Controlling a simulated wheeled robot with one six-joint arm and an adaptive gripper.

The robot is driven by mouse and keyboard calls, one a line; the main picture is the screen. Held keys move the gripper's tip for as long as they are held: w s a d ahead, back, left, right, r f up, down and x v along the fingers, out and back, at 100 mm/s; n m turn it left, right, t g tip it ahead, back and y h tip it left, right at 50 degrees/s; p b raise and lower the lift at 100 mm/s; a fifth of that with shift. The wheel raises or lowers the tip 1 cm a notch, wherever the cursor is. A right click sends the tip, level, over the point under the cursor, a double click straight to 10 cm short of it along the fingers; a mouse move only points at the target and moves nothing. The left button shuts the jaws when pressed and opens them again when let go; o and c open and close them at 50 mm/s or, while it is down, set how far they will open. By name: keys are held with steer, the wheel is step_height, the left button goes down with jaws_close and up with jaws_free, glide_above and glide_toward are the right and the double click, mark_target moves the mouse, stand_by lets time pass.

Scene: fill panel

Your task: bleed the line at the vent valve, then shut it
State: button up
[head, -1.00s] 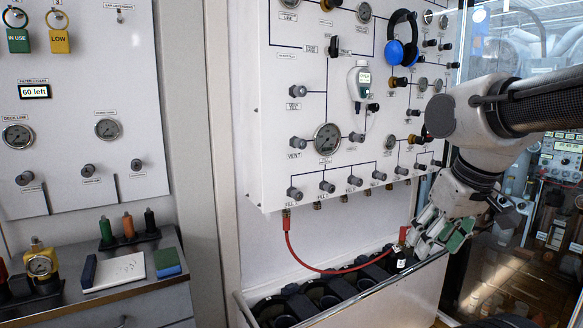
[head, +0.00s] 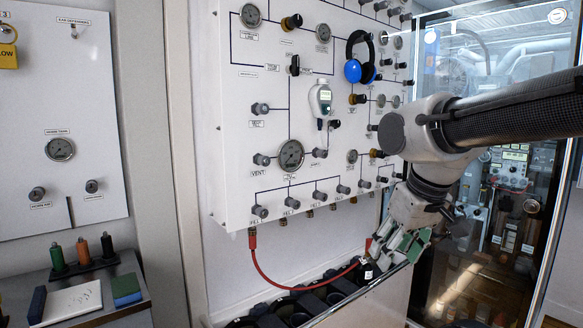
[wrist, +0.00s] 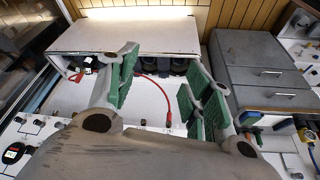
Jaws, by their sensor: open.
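The vent valve (head: 261,160) is a dark knob above the VENT label, on the left of the white panel (head: 235,200) in the head view. A round gauge (head: 291,155) sits just right of it. A red hose (head: 268,276) hangs from the fitting under the leftmost fill valve (head: 260,211) and runs to the bin below; it also shows in the wrist view (wrist: 150,88). My gripper (head: 398,245) is open, with green pads, low in front of the panel's right side near the hose's far end. The wrist view shows its fingers (wrist: 158,100) spread and empty.
An open bin (head: 350,300) with dark cylinders stands below the panel. Blue headphones (head: 358,58) and a handheld meter (head: 320,98) hang on the panel. A side counter (head: 110,312) is at the left.

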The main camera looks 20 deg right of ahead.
stand_by(0.4)
steer(key=n+t+y, duration=0.4)
steer(key=t, duration=0.5)
glide_toward(266, 159)
steer(key=w, duration=0.2)
steer(key=x, duration=0.8)
steer(key=shift+s+a+f, duration=0.15)
steer(key=shift+a+f, duration=0.05)
steer(key=shift+f, duration=0.15)
steer(key=c, duration=1.1)
